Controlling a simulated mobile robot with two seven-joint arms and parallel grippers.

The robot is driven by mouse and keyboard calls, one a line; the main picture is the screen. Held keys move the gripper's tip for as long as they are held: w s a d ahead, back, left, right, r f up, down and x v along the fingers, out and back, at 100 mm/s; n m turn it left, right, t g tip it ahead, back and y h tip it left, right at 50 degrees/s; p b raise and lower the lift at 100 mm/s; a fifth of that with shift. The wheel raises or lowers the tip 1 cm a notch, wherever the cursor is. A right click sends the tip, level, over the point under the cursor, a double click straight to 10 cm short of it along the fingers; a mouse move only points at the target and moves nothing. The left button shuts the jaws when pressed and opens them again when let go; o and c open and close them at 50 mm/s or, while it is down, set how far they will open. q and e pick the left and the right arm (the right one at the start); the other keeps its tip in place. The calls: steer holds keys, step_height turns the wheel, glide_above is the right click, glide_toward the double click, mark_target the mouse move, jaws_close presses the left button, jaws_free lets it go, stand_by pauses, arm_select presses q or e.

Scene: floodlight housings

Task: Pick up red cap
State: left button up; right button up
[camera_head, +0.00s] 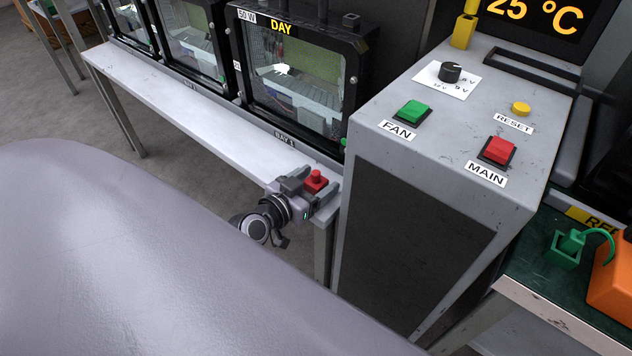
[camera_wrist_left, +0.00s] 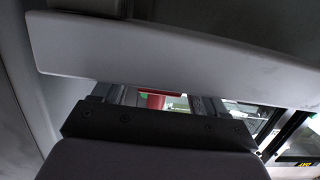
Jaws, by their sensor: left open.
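The red cap (camera_head: 316,180) is a small red piece with a knob on top, at the right end of the pale bench, beside the grey control box. My left gripper (camera_head: 318,184) is open at the bench's front edge, with its fingers on either side of the cap in the head view. In the left wrist view, part of the red cap (camera_wrist_left: 153,100) shows between the two fingers (camera_wrist_left: 157,102); a pale slab hides the rest. I cannot tell whether the fingers touch it. My right gripper is not in view.
The grey control box (camera_head: 450,135), with green, red and yellow buttons, stands close to the right of the gripper. Black-framed floodlight housings (camera_head: 300,75) line the back of the bench (camera_head: 190,105). A green connector (camera_head: 566,250) and an orange box (camera_head: 612,285) are at right.

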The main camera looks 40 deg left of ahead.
arm_select(q)
steer(key=shift+w, duration=0.15)
steer(key=c, duration=1)
steer(key=shift+c, duration=0.2)
